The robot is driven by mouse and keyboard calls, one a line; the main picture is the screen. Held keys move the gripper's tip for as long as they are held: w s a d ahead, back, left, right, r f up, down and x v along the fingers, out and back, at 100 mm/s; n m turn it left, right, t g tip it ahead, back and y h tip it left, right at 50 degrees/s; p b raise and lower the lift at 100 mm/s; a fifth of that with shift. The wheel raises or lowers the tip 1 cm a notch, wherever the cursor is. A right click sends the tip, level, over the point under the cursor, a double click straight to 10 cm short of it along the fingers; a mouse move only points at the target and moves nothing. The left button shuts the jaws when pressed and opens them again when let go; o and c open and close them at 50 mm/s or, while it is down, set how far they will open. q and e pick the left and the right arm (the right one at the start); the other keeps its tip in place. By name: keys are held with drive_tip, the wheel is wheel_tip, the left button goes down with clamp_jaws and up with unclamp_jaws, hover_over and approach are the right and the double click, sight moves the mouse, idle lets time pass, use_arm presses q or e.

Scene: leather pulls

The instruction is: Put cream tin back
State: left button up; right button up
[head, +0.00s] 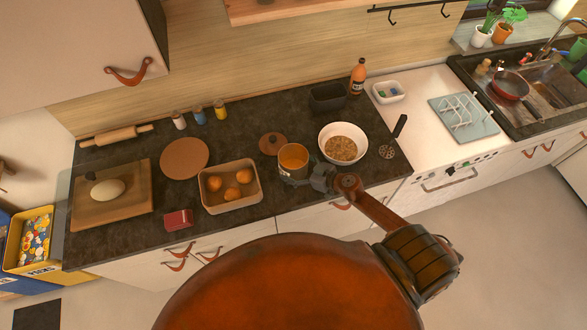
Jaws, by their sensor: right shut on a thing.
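A round, open tin (293,157) with a tan-orange inside is at the front middle of the dark counter. I take it for the cream tin; its outer side is partly hidden by my gripper. My right gripper (309,181) comes in from the lower right and is shut on the tin's near side. I cannot tell whether the tin touches the counter. A round brown lid with a knob (272,143) lies just behind and left of the tin. My left gripper is not in view.
A white bowl of grainy food (343,144) stands close right of the tin. A box of orange round items (229,187) is to its left, with a red block (178,220) near the front edge. A dark bin (327,97) and orange bottle (357,77) stand behind.

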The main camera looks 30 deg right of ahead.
drive_tip(key=shift+f, duration=0.15)
drive_tip(key=o, duration=1)
drive_tip(key=shift+o, duration=0.2)
drive_tip(key=v, duration=1.2)
